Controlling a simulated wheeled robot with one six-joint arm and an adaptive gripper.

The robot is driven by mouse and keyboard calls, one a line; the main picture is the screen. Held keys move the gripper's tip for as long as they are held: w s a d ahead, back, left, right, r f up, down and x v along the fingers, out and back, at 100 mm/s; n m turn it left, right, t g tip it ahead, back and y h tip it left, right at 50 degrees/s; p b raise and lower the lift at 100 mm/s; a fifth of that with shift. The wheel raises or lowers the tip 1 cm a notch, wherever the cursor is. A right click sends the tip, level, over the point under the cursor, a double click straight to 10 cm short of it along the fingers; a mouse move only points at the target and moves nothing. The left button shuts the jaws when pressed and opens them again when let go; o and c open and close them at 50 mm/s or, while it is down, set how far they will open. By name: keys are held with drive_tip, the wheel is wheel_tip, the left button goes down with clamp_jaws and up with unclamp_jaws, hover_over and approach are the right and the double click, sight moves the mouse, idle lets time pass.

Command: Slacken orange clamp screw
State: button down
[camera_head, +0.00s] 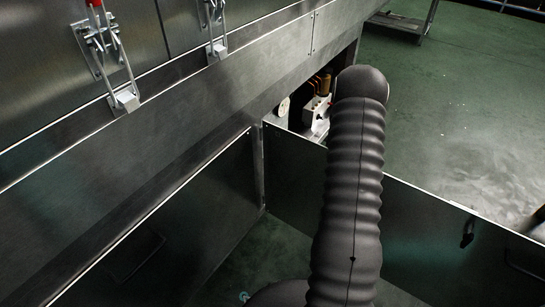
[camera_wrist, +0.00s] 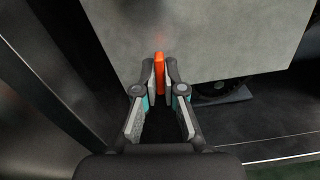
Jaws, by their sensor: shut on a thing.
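The orange clamp screw (camera_wrist: 159,68) shows in the wrist view as a narrow upright orange piece against a pale grey panel (camera_wrist: 205,35). My gripper (camera_wrist: 160,84) reaches up to it from below, with one fingertip on each side of the orange piece. In the head view my dark ribbed arm covers the gripper and the orange screw, so neither can be seen there.
A steel housing (camera_head: 190,105) with toggle latches (camera_head: 104,48) runs along the left. Low metal door panels (camera_head: 415,215) stand around my arm. Fittings with a gauge (camera_head: 283,107) sit in the opening behind. Open green floor (camera_head: 460,110) lies to the right. A dark wheel (camera_wrist: 217,88) shows beneath the pale panel.

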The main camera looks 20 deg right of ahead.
drive_tip(key=shift+n+b, duration=0.65)
drive_tip(key=shift+n, duration=0.25)
drive_tip(key=c, duration=1.3)
unclamp_jaws()
drive_tip(key=shift+o, duration=0.2)
drive_tip(key=v, duration=1.2)
